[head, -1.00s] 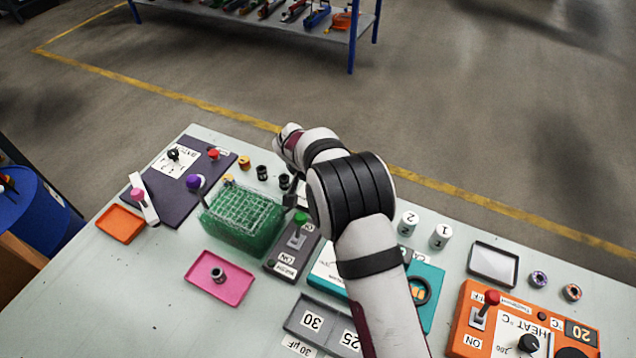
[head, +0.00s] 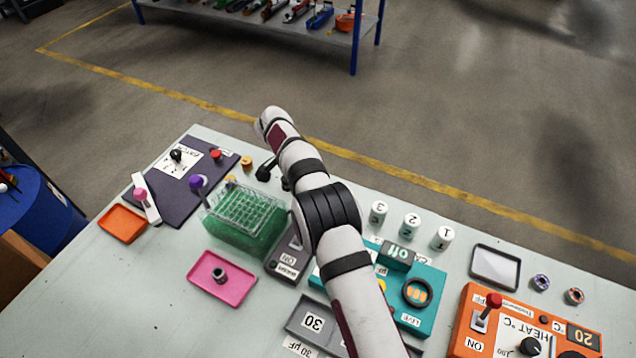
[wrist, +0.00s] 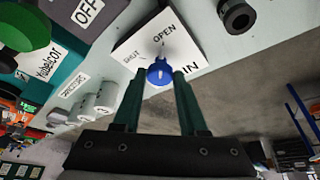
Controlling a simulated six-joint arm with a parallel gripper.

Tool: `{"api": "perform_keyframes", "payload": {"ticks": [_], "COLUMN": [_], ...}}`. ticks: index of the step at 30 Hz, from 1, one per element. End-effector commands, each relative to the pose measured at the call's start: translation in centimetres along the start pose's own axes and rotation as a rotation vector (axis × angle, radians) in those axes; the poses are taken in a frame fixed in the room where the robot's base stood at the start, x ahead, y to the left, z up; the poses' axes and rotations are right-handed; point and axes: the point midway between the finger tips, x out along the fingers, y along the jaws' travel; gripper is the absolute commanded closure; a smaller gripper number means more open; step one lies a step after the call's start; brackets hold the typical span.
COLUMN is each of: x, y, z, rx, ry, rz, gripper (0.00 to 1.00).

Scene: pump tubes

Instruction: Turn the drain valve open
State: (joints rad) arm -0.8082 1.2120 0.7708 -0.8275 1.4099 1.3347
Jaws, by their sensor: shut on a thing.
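In the wrist view a blue valve knob (wrist: 159,70) stands on a white plate (wrist: 135,40) marked SHUT on the left and OPEN above. A pale pointer stands out from the knob near the word OPEN. Larger letters reading IN show on the right, perhaps the end of a word behind the fingers. My gripper (wrist: 158,78) is shut on the knob, with one green finger on each side. In the head view my arm reaches to the far side of the table; the gripper and the valve are hidden there.
The green rack (head: 240,232) stands left of my arm, with the pink tray (head: 222,278) in front. White numbered cylinders (head: 410,226) and the teal box (head: 428,305) are to the right.

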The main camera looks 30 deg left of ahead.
Motion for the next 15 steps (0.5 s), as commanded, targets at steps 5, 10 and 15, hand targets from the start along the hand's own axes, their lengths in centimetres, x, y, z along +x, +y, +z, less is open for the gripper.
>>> {"api": "perform_keyframes", "payload": {"ticks": [5, 10, 15], "x": [0.06, 0.04, 0.04], "y": [0.02, 0.02, 0.02], "z": [0.13, 0.12, 0.12], "rx": [0.027, 0.036, 0.036], "ry": [-0.002, -0.002, -0.002], "rz": [0.014, 0.017, 0.017], "gripper": [1.0, 1.0, 1.0]}}
